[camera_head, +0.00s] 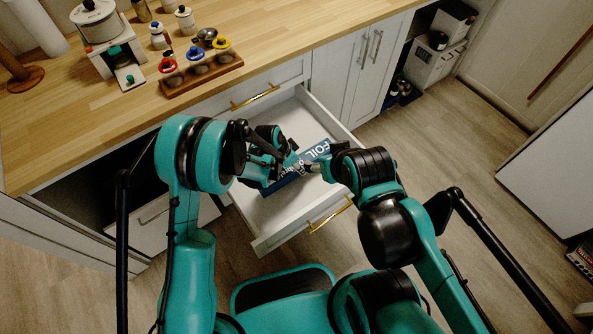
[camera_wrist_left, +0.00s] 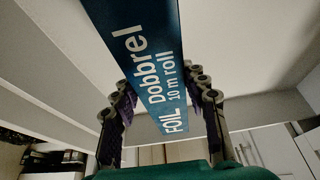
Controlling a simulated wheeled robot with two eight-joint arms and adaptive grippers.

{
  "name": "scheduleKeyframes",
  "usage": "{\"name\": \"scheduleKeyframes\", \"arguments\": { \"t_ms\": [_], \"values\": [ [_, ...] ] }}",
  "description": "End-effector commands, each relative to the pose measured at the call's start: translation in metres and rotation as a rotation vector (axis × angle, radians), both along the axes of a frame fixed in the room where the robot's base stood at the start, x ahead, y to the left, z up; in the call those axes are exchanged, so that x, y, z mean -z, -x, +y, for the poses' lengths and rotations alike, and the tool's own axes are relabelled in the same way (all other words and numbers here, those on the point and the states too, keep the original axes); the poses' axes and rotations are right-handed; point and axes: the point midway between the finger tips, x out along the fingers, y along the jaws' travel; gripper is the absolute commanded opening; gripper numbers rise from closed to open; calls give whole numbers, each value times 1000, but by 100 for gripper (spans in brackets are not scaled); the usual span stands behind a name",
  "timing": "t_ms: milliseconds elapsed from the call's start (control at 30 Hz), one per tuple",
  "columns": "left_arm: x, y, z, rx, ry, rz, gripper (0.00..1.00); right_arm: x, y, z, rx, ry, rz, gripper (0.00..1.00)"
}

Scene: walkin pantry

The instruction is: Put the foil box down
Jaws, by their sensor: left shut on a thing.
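The foil box (camera_head: 316,151) is long and blue with white lettering. In the head view it is over the open white drawer (camera_head: 268,222), partly covered by my grippers. My left gripper (camera_head: 287,160) is shut on it. In the left wrist view the foil box (camera_wrist_left: 140,45) runs between the two fingers of my left gripper (camera_wrist_left: 165,115), with its printed face towards the camera. I cannot tell whether the box touches the drawer floor. My right gripper (camera_head: 318,167) is close to the box at its right; its fingers are too small and covered to read.
The wooden counter (camera_head: 110,130) lies behind the drawer. It carries a spice tray (camera_head: 200,72) with coloured rings, a white pot (camera_head: 97,20) and small jars. A closed cabinet (camera_head: 355,70) stands right of the drawer. The floor (camera_head: 450,140) on the right is clear.

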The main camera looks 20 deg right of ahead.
Motion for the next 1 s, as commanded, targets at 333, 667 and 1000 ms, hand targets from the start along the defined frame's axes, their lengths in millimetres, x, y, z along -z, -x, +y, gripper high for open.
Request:
{"name": "scheduleKeyframes", "arguments": {
  "t_ms": [333, 667, 1000],
  "values": [
    [39, -1, 0, 0, 0, 0, 8, 21, 0, 0, 0, 0, 0, 62],
    [41, -1, 0, 0, 0, 0, 49, 19, 0, 0, 0, 0, 0, 62],
    [40, -1, 0, 0, 0, 0, 65, 19, 0, 0, 0, 0, 0, 62]
  ]
}}
